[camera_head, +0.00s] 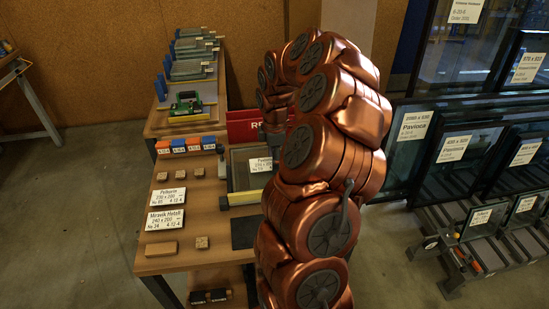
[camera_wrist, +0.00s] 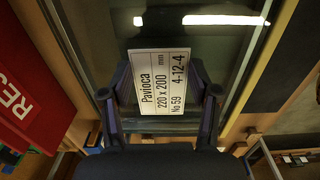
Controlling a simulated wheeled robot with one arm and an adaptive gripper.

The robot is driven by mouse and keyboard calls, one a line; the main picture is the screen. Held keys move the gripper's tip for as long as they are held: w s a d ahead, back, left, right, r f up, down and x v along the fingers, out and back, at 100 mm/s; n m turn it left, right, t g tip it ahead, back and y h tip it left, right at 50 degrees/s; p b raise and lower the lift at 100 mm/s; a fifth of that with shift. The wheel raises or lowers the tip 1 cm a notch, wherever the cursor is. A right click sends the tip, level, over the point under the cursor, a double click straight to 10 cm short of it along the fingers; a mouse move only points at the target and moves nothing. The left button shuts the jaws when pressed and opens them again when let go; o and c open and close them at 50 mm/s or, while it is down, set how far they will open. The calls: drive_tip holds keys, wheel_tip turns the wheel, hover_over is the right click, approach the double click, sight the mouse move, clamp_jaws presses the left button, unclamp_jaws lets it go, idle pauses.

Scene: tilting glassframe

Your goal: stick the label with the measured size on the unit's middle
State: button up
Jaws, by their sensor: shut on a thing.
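My gripper (camera_wrist: 160,92) is shut on a white label (camera_wrist: 158,72) reading "Pavioca 220 x 200 mm, No 59, 4-12-4", with a finger at each side edge. The label also shows in the head view (camera_head: 257,164), partly behind my arm. The framed glass unit (camera_wrist: 228,60) lies beneath the label; its left part shows in the head view (camera_head: 239,172). I cannot tell whether the label touches the glass. Two other labels lie on the bench: "Pelkaria 220 x 200" (camera_head: 169,195) and "Mirasik Hetzli 240 x 200" (camera_head: 165,219).
A red sign (camera_head: 243,131) stands behind the unit. Blue and orange blocks (camera_head: 187,145) and small wooden blocks (camera_head: 145,249) sit on the bench (camera_head: 207,220). Racks of labelled glass (camera_head: 412,130) stand at the right. Floor at the left is clear.

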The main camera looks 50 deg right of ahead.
drive_tip(key=o, duration=0.7)
drive_tip(key=shift+o, duration=0.2)
drive_tip(key=shift+r, duration=0.1)
wheel_tip(320, 180, up, 12)
